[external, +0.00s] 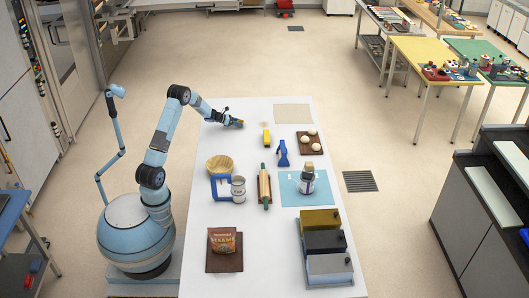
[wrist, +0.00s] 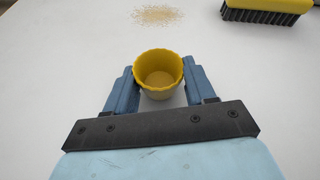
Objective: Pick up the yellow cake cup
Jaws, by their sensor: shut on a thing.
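The yellow cake cup (wrist: 158,68) is between the two blue fingers of my gripper (wrist: 160,88) in the wrist view. The cup is upright, with a wavy rim, and its inside looks empty. My gripper is shut on it, one finger on each side. In the external view my gripper (external: 238,123) is low over the far left part of the white table (external: 250,112). The cup is a small yellow spot there. I cannot tell whether its base touches the table.
A dough board (external: 310,151), a blue scraper (external: 282,155), a rolling pin (external: 265,187) and a wooden bowl (external: 219,165) are nearer. Clear table surrounds the cup.

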